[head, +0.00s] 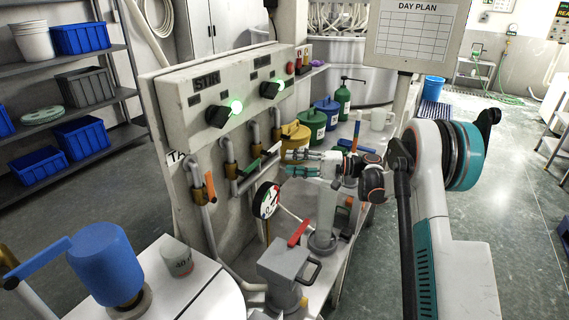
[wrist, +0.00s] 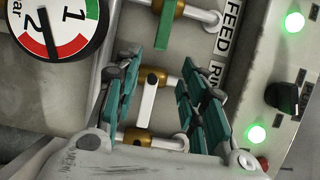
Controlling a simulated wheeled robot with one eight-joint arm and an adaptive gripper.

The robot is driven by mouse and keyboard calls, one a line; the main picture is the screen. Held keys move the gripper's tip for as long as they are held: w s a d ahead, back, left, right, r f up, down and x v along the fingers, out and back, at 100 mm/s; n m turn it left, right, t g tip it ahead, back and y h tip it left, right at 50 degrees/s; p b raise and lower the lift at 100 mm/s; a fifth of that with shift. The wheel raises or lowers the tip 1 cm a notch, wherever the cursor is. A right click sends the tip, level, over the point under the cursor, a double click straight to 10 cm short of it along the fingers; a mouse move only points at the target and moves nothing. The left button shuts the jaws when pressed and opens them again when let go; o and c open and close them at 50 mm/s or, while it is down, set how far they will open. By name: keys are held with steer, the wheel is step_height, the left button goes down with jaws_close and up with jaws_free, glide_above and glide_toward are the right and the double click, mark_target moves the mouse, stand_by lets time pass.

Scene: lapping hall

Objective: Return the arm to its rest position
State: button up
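My gripper (head: 290,163) is in front of the valve panel (head: 170,110), its teal fingers pointing left toward the pipes. In the wrist view my gripper (wrist: 162,62) has its two fingers spread apart, with nothing held. A white valve lever (wrist: 148,100) on a brass fitting shows in the gap between the fingers; I cannot tell how far beyond them it is. A green valve lever (wrist: 166,20) shows above the gap; it also shows in the head view (head: 250,165). My arm reaches in from the right, bent at the elbow.
A pressure gauge (head: 267,200) sits below my gripper. A grey container with a red lever (head: 298,232) stands in front. Yellow, blue and green containers (head: 327,108) stand behind the gripper. A day plan board (head: 415,28) stands at the back.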

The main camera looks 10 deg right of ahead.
stand_by(0.3)
steer(key=s+a+r+h, duration=0.2)
steer(key=s+r+h, duration=0.25)
steer(key=s, duration=0.35)
steer(key=s+a+r+h, duration=0.35)
steer(key=s+r, duration=0.25)
steer(key=s, duration=0.3)
steer(key=s+d+f+n+t+h, duration=0.1)
steer(key=s+d+h, duration=0.3)
steer(key=s, duration=0.9)
steer(key=s+d+f+n+t+h, duration=0.1)
steer(key=s+d+h, duration=0.4)
steer(key=s, duration=0.8)
step_height(320, 180, down, 2)
steer(key=shift+d+f+n, duration=0.2)
steer(key=shift+d+n, duration=0.25)
steer(key=shift+n, duration=0.05)
